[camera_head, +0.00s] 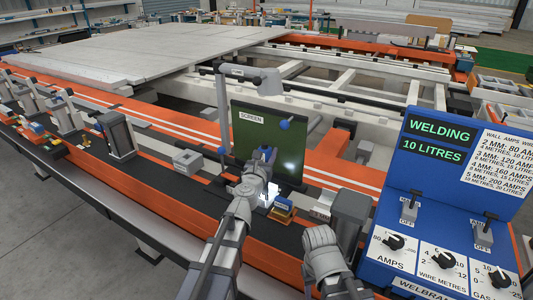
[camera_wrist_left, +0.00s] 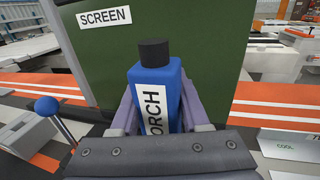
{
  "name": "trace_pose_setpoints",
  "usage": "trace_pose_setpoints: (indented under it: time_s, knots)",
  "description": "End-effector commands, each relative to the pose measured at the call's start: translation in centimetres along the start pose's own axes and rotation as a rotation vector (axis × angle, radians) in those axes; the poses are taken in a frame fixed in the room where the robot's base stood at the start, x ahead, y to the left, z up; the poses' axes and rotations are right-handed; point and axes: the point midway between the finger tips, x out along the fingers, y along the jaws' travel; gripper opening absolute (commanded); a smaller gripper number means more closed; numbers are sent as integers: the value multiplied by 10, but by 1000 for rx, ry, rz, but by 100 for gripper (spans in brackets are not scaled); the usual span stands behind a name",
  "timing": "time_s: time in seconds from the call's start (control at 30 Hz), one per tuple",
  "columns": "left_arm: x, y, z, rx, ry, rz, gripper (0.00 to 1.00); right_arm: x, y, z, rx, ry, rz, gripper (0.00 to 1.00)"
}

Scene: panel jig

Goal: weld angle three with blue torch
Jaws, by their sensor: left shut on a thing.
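My left gripper (camera_head: 262,163) is shut on the blue torch, in front of the dark green screen (camera_head: 282,148). In the left wrist view the torch (camera_wrist_left: 171,84) is upright between the jaws, with a black cap and a white label reading "ORCH".
The blue welder (camera_head: 388,262) at right reads "WELDING" and "10 LITRES", with knobs and a rate chart. A grey post (camera_head: 349,218) stands between screen and welder. Clamps (camera_head: 117,135) line the orange rail at left. A blue-knobbed lever (camera_head: 221,151) stands left of the screen.

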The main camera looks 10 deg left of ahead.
Motion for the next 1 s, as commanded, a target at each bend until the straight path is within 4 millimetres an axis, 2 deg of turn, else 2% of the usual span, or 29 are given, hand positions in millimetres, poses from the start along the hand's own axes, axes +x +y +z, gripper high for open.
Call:
trace_pose_setpoints:
  time_s: [1.0]
  knots:
    - [-2, -7, 0, 0, 0, 0, 0, 0, 0, 0, 0, 0, 0, 50]
